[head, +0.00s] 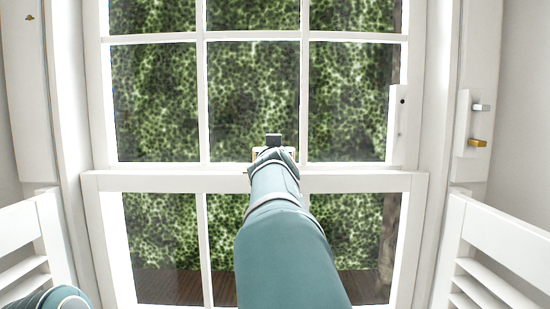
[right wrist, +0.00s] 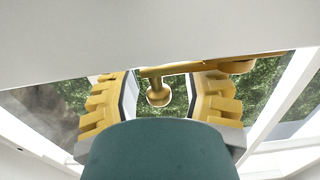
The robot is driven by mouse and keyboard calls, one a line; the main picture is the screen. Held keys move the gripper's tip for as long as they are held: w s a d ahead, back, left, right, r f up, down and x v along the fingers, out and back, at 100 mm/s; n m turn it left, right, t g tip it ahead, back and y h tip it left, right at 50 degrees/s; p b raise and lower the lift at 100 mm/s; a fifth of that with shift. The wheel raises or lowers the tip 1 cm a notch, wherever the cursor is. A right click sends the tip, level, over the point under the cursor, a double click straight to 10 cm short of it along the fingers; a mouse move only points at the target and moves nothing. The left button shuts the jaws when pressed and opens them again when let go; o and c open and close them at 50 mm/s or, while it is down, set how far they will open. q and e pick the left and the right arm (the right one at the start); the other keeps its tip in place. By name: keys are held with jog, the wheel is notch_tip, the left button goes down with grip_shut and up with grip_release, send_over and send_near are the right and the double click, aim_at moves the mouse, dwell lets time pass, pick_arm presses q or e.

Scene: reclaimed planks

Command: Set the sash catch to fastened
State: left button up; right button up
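The sash catch (right wrist: 190,69) is a brass lever with a round knob (right wrist: 158,93), under a pale rail in the right wrist view. My right gripper (right wrist: 160,100) is open, with one yellow ridged finger on each side of the knob; gaps show between the knob and both fingers. In the head view my teal right arm reaches up the middle to the meeting rail (head: 350,181) of the white window. The arm hides most of the catch there, so I cannot tell its setting. My left gripper is out of view; only part of my left arm shows at bottom left.
White louvred shutters stand at the lower left (head: 22,240) and lower right (head: 500,265). The right frame carries a silver peg (head: 481,107) and a brass peg (head: 477,143) on a white plate. Green foliage shows behind the glass. The rail is clear on both sides of my arm.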

jog(key=shift+a, duration=0.1)
jog(key=shift+s, duration=0.2)
jog(key=s, duration=0.7)
jog(key=shift+s, duration=0.1)
dwell(0.3)
